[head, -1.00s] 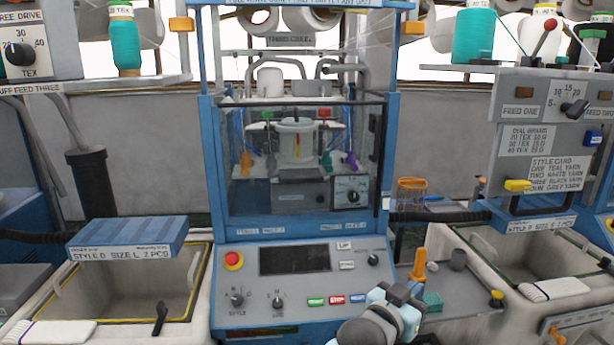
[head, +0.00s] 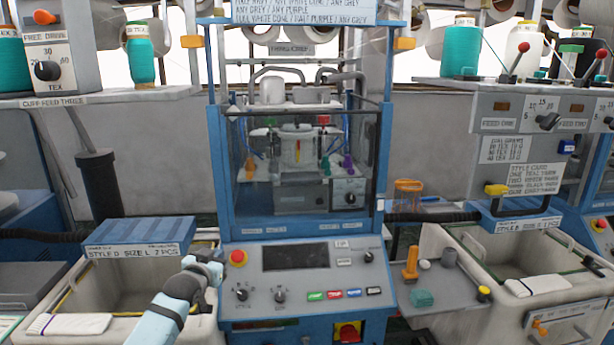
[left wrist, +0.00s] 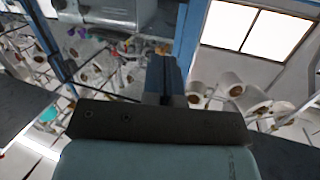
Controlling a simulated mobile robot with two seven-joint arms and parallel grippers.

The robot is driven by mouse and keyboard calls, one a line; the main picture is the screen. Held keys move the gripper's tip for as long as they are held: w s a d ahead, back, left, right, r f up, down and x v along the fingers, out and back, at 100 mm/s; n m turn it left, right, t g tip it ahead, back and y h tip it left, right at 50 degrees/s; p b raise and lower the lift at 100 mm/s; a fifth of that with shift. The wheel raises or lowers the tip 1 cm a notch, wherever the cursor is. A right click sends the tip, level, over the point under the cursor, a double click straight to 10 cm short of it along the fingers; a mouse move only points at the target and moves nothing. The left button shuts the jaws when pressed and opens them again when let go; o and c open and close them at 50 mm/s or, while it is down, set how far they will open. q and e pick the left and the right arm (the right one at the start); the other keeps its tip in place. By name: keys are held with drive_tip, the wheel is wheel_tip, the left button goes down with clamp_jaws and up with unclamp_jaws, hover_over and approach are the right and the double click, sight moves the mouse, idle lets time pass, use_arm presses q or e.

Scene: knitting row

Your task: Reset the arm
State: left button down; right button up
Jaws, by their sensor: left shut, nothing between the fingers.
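My left arm comes in from the bottom left in the head view. Its gripper (head: 214,264) is over the right edge of the left bin, just left of the knitting machine's control panel (head: 300,285). In the left wrist view the dark fingers of the left gripper (left wrist: 165,75) are together, with nothing between them. That camera looks upward past the gripper at yarn cones and bright windows. My right gripper is in neither view.
Another bin (head: 440,240) stands further right.

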use_arm(q)
drive_tip(key=w+a+r+n+t+y+p, duration=0.1)
drive_tip(key=a+r+y, duration=0.2)
drive_tip(key=a, duration=0.8)
drive_tip(key=a+r+y, duration=0.2)
drive_tip(key=a, duration=0.8)
drive_tip(key=s+d+f+g+h, duration=0.1)
drive_tip(key=s+d+f, duration=0.4)
drive_tip(key=s+f, duration=0.25)
drive_tip(key=s+d+f+m+g+h, duration=0.1)
drive_tip(key=s+d+f, duration=0.4)
drive_tip(key=s+f, duration=0.25)
drive_tip(key=s+d+f+g+h, duration=0.1)
drive_tip(key=s+d+f, duration=0.3)
drive_tip(key=s+f, duration=0.4)
drive_tip(key=s+d+f+g, duration=0.1)
drive_tip(key=s+d+f, duration=0.1)
drive_tip(key=s, duration=0.6)
drive_tip(key=s+d+f+g+h, duration=0.1)
drive_tip(key=s+d+f, duration=0.2)
drive_tip(key=s, duration=0.6)
drive_tip(key=s+d+f+g+h, duration=0.1)
drive_tip(key=s+d+f, duration=0.1)
drive_tip(key=s+d, duration=0.3)
drive_tip(key=s, duration=0.4)
drive_tip(key=shift+d+f+n, duration=0.3)
drive_tip(key=shift+d+f, duration=0.05)
